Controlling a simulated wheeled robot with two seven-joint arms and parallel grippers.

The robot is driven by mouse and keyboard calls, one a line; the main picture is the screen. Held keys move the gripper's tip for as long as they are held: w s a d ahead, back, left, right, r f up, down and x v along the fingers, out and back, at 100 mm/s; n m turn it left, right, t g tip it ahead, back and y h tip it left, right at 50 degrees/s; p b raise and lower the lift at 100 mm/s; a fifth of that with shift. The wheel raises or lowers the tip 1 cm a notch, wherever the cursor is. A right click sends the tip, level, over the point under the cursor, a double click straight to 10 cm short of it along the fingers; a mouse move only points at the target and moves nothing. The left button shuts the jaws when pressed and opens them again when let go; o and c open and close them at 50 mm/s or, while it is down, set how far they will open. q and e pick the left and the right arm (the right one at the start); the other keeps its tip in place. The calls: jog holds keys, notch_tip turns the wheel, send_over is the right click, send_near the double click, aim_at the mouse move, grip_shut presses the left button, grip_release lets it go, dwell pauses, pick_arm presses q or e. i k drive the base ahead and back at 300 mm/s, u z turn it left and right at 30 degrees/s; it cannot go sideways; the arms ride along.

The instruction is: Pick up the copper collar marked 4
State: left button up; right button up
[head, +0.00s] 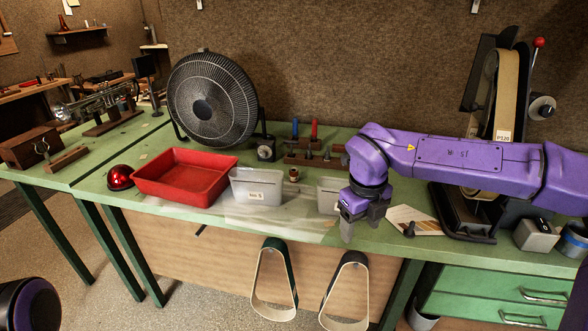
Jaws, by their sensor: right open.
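A small copper-coloured collar (294,174) stands on the green bench between two grey bins, towards their back edges. A pale tag or band shows on it, but any number is too small to read. My right gripper (358,220) is open and points down near the bench's front edge, to the right of the collar and apart from it. It covers part of the right grey bin. My left gripper is not in view.
A grey bin (256,188) and a partly hidden grey bin (328,194) flank the collar. A red tray (185,178), red dome (119,178) and fan (212,100) are left. A tool rack (305,160) stands behind; a belt sander (507,95) is right.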

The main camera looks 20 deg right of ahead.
aim_at(293, 171)
jog(key=i, duration=1.35)
